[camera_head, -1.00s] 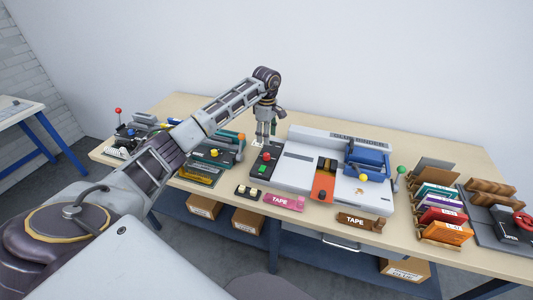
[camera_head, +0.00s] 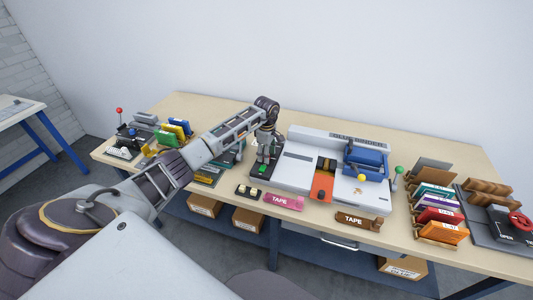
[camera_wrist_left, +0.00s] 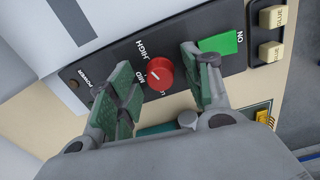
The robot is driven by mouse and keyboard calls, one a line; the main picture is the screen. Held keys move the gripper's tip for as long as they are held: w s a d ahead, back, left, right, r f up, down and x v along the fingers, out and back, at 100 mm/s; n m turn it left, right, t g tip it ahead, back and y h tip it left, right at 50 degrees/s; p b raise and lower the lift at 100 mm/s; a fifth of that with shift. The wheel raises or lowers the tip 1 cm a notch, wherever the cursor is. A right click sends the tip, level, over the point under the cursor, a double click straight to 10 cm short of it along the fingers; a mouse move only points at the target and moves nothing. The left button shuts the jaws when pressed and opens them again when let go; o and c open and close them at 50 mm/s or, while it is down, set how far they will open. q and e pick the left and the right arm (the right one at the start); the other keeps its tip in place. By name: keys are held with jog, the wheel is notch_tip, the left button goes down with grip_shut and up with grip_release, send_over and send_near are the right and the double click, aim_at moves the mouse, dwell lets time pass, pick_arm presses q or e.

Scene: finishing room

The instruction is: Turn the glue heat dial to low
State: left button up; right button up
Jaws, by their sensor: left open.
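The glue heat dial (camera_wrist_left: 160,74) is a round red knob on a dark panel (camera_wrist_left: 105,65) marked HIGH and MID, with a third label partly covered. Its white mark is on its upper left side, roughly toward MID. My left gripper (camera_wrist_left: 158,64) is open, pointing down, with one green-padded finger on each side of the dial; I cannot tell whether they touch it. In the head view my left gripper (camera_head: 264,158) is over the panel and hides the dial. The green ON switch (camera_wrist_left: 217,43) is beside the right finger. My right gripper is out of view.
The white glue binder (camera_head: 296,167) with a blue clamp (camera_head: 366,158) stands right of the panel. Pink tape (camera_head: 284,202), brown tape (camera_head: 360,220) and a glue switch block (camera_head: 249,191) lie in front. A book rack (camera_head: 440,215) stands farther right.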

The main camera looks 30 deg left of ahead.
pick_arm(q)
jog(key=c, duration=1.1)
jog(key=shift+o, duration=0.2)
